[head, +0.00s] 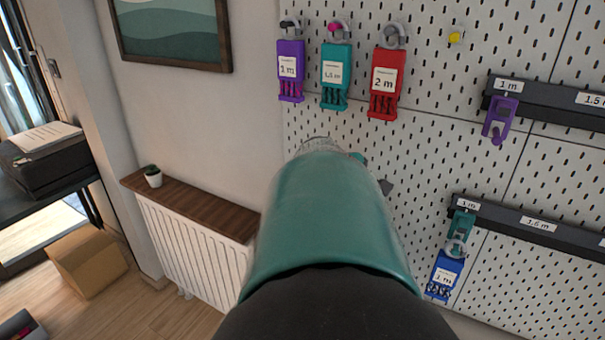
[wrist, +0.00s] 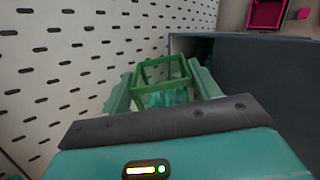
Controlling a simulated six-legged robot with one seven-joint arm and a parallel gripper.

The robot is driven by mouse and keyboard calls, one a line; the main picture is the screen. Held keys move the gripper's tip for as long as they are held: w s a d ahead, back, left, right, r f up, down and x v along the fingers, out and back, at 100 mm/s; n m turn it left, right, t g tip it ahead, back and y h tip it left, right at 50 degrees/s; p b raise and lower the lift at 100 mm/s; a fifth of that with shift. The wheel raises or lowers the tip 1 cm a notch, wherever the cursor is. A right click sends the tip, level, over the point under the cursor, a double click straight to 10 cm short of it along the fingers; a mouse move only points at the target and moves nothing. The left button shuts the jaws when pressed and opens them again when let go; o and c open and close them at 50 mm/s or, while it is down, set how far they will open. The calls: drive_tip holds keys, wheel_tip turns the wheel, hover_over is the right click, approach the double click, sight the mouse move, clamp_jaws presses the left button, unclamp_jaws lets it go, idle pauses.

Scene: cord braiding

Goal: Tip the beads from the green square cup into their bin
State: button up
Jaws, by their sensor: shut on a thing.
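The green square cup (wrist: 148,73) shows in the wrist view as an open-topped green frame with teal beads (wrist: 167,98) low inside it. My gripper (wrist: 163,86) is shut on the cup, with one pale green finger on each side. The cup's lower part is hidden behind the dark bar of my gripper. In the head view my own teal arm fills the middle and hides the cup and most of my gripper. I cannot tell which container is the beads' bin.
A dark grey box-like thing (wrist: 252,75) stands close on the right in the wrist view, with a pink-red square container (wrist: 268,14) beyond it. A white pegboard (head: 420,150) rises behind. Labelled holders, such as a red one (head: 383,85), hang on it. Dark rails (head: 535,105) jut out on the right.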

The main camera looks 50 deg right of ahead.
drive_tip(key=shift+s+f+m+t+y, duration=0.15)
drive_tip(key=shift+f+m+t+y, duration=0.3)
drive_tip(key=shift+t, duration=0.65)
drive_tip(key=m+t, duration=0.2)
drive_tip(key=t, duration=0.1)
drive_tip(key=shift+s+d, duration=0.1)
drive_tip(key=shift+s, duration=0.2)
drive_tip(key=shift+t, duration=0.3)
drive_tip(key=shift+s, duration=0.15)
